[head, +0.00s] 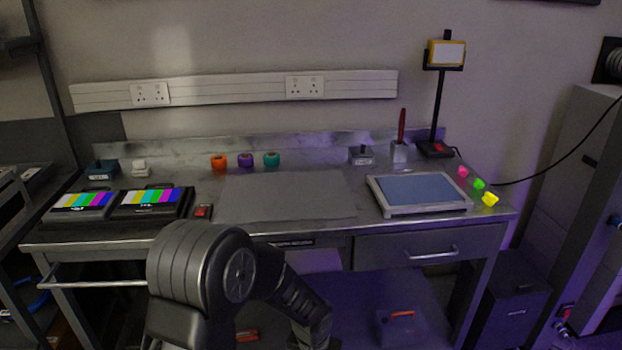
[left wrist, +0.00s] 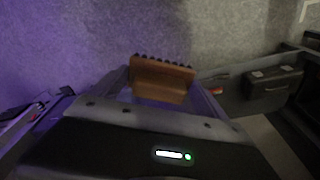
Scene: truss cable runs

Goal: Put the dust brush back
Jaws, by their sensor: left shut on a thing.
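The dust brush (left wrist: 163,78) shows in the left wrist view as a brown wooden block with a row of dark bristle tufts along its upper edge. My left gripper (left wrist: 163,92) is shut on it, with a finger on either side. In the head view my left arm comes in at the bottom centre and bends down to the right in front of the bench; its fingers and the brush are out of sight there. My right gripper is in neither view. No place for the brush can be told with certainty.
The metal bench (head: 200,232) carries a grey mat (head: 288,195), a framed blue pad (head: 418,190), colour-bar monitors (head: 152,203), several tape rolls (head: 245,160) and a small holder (head: 399,152) with a red upright tool. A lamp stand (head: 437,105) stands back right. A lower shelf lies beneath.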

